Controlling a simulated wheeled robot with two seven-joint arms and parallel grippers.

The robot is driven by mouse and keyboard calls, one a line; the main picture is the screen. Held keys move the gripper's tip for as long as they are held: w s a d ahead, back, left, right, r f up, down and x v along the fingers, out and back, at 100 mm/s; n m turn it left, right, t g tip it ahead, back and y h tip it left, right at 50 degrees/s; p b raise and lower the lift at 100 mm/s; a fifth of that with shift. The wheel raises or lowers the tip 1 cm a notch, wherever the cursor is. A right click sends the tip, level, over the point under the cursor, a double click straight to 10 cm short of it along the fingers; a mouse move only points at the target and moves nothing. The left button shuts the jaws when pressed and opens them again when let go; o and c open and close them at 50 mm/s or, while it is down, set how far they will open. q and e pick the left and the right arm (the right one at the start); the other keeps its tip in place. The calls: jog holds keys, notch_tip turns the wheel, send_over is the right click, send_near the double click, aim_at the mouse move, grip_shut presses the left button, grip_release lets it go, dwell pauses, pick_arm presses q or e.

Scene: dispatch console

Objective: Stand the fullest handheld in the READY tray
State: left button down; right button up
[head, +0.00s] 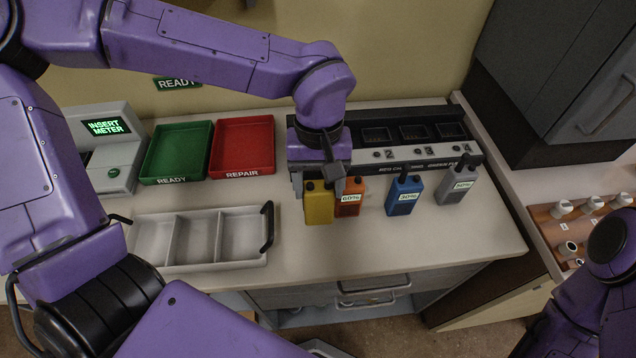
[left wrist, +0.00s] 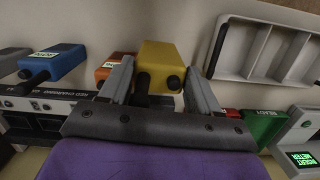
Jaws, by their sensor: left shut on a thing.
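My left gripper (head: 327,186) is shut on the yellow handheld (head: 318,206), which hangs upright at the front of the charging rack (head: 362,160); the left wrist view shows it between both fingers (left wrist: 160,60). Its label is hidden. Close beside it is an orange handheld (head: 348,203) labelled 60%. Further right are a blue handheld (head: 404,196) labelled 30% and a grey handheld (head: 457,186) whose label I cannot read surely. The green READY tray (head: 177,152) is empty, left of the rack. My right gripper is out of view.
A red REPAIR tray (head: 242,148) adjoins the READY tray. A meter (head: 108,150) showing INSERT METER stands at far left. An empty white three-part tray (head: 200,240) with a black handle lies in front. Bare counter (head: 400,245) lies before the handhelds.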

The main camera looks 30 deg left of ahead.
aim_at(318, 196)
pick_arm(q)
jog(key=shift+w+a+f, duration=0.15)
jog(key=shift+a+f, duration=0.1)
jog(key=shift+f, duration=0.4)
notch_tip(318, 196, down, 3)
jog(key=shift+a, duration=0.1)
jog(key=shift+w+f, duration=0.35)
jog(key=shift+w, duration=0.05)
jog(key=shift+s, duration=0.3)
jog(key=shift+c, duration=2.1)
grip_release()
jog(key=shift+f, duration=0.1)
jog(key=shift+o, duration=1.1)
jog(key=shift+w, duration=0.15)
